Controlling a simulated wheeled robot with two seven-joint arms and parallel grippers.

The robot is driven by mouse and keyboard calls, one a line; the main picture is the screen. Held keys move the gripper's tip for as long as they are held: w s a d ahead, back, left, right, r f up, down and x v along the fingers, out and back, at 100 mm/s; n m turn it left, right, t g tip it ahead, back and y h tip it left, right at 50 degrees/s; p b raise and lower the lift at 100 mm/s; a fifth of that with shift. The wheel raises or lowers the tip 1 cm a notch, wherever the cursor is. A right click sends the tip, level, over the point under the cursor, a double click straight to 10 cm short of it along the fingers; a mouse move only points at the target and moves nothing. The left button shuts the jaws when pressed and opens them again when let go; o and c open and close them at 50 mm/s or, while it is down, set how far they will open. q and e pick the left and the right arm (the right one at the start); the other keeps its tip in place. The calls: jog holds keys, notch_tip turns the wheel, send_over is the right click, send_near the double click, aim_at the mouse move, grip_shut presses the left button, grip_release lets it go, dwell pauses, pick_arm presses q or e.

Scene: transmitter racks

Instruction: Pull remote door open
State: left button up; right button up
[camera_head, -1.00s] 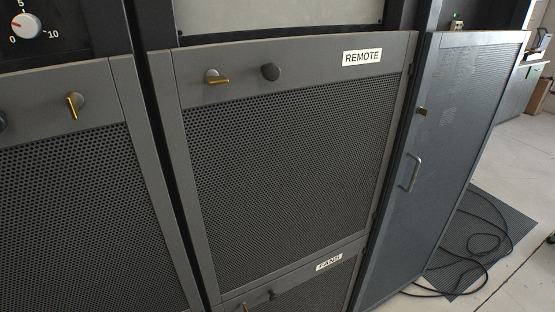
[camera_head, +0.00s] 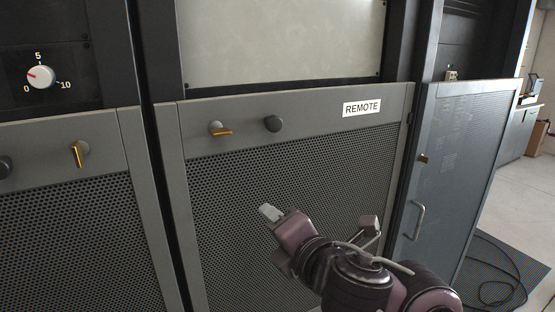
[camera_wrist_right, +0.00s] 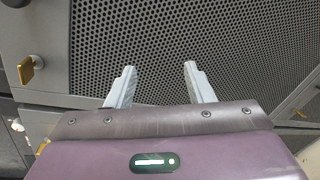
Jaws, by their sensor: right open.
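The remote door (camera_head: 300,210) is a grey mesh panel with a white REMOTE label (camera_head: 362,108) at its upper right. It looks closed, flush in its rack. Its top rail has a yellow-handled latch (camera_head: 221,129) at left and a dark round knob (camera_head: 272,124) beside it. My right gripper (camera_head: 270,212) is in front of the door's mesh, below the knob and apart from it. In the right wrist view its two fingers (camera_wrist_right: 160,68) are spread and empty in front of mesh. A yellow latch (camera_wrist_right: 27,70) also shows there; I cannot tell which door it belongs to. My left gripper is out of view.
A panel at left has its own yellow latch (camera_head: 78,154). A dial (camera_head: 41,76) is above it. At right a blue-grey mesh door (camera_head: 450,190) with a handle (camera_head: 418,220) stands beside the remote door. Cables (camera_head: 500,285) lie on the floor there.

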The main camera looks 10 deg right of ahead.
notch_tip(320, 180, up, 9)
jog(key=n+t+y, duration=0.1)
jog(key=n+y, duration=0.1)
jog(key=n, duration=0.8)
jog(key=n+t+h, duration=0.1)
jog(key=n, duration=0.6)
send_near(276, 125)
jog(key=w, duration=0.2)
jog(key=x, duration=0.7)
jog(key=shift+w+a, duration=0.25)
jog(key=shift+a, duration=0.15)
grip_shut()
